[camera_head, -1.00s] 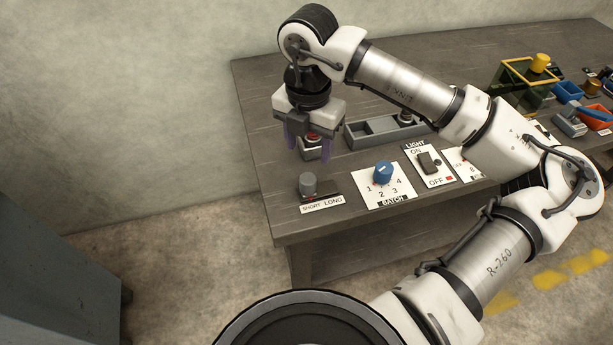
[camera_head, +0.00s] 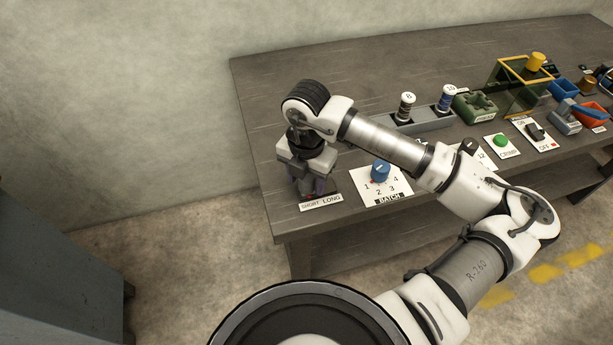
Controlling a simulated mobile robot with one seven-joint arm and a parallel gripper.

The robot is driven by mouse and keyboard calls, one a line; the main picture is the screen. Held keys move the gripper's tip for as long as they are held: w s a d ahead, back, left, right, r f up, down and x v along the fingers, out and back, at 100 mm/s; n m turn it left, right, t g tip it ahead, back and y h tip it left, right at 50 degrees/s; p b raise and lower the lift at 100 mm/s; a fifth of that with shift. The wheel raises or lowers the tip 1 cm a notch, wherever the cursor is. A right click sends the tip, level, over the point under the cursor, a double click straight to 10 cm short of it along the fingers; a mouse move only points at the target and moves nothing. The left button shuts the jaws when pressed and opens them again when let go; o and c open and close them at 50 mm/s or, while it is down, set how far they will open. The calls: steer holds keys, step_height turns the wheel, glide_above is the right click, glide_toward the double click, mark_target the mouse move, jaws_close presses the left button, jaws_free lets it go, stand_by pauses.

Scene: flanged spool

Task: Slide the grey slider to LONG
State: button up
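The slider panel (camera_head: 321,203), marked SHORT on the left and LONG on the right, lies at the near left corner of the bench. My gripper (camera_head: 311,188) points down right over it, with its purple fingers low at the panel. The grey slider knob is mostly hidden behind the fingers and the gripper body, so its place along the slot does not show. I cannot tell whether the fingers are closed on the knob or stand apart around it.
The blue BATCH dial (camera_head: 380,171) stands close to the right of the slider. A grey tray (camera_head: 424,125) with two labelled spools is behind my arm. The bench's left edge is near.

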mark_target(328, 185)
jaws_close()
steer(key=shift+w+d+f+b, duration=0.1)
steer(key=shift+w+d+b, duration=0.1)
steer(key=shift+d+b, duration=0.2)
steer(key=d+b, duration=0.1)
steer(key=d, duration=0.1)
steer(key=w+d+b, duration=0.1)
steer(key=d, duration=0.1)
steer(key=shift+w, duration=0.1)
steer(key=shift+r, duration=0.2)
steer(key=shift+o, duration=0.5)
jaws_free()
steer(key=shift+d, duration=0.1)
step_height(328, 185, up, 14)
steer(key=b, duration=0.2)
